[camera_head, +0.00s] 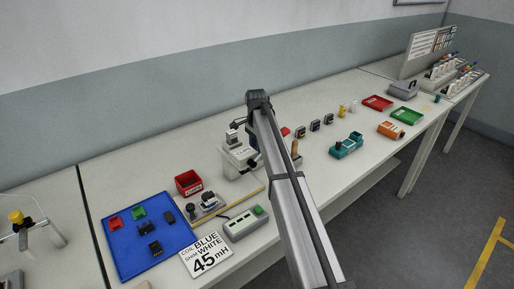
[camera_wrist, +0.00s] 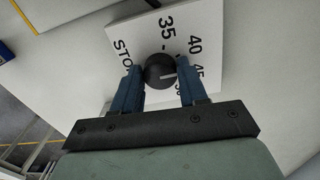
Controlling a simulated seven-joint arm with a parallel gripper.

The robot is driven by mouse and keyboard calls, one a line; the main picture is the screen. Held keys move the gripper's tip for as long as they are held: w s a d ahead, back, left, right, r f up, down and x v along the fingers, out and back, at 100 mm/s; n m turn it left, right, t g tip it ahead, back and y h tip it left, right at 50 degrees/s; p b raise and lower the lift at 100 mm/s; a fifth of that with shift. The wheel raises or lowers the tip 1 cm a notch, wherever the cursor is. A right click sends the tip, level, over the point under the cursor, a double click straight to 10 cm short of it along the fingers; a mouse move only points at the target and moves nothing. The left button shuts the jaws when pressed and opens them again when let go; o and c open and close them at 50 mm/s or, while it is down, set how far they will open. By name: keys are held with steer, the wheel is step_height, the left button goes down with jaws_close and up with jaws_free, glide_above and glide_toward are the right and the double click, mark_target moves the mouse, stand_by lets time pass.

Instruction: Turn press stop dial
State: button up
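The stop dial (camera_wrist: 160,71) is a round black knob on a white plate (camera_wrist: 210,25) marked STOP, 35, 40, 45 and a partly hidden number. Its white pointer line points right, roughly toward the 45. My gripper (camera_wrist: 160,80) has its two blue fingers on either side of the knob in the wrist view. Their inner edges line up closely with its sides, but I cannot tell whether they press on it. In the head view the press (camera_head: 237,160) stands mid-table. My arm hides the gripper and the dial there. A sign (camera_head: 207,254) reads COIL BLUE, SHIM WHITE, 45 mH.
A blue mat (camera_head: 128,258) with small parts lies left of the press. A red bin (camera_head: 188,182) and a grey box with a green button (camera_head: 245,223) are nearby. A teal fixture (camera_head: 346,146), a red tray (camera_head: 377,103) and a green tray (camera_head: 407,116) lie to the right.

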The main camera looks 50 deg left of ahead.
steer(key=c, duration=0.6)
steer(key=shift+n, duration=2.2)
steer(key=o, duration=1.1)
steer(key=shift+c, duration=0.2)
step_height(320, 180, up, 14)
steer(key=shift+a, duration=0.15)
steer(key=shift+s+f, duration=0.1)
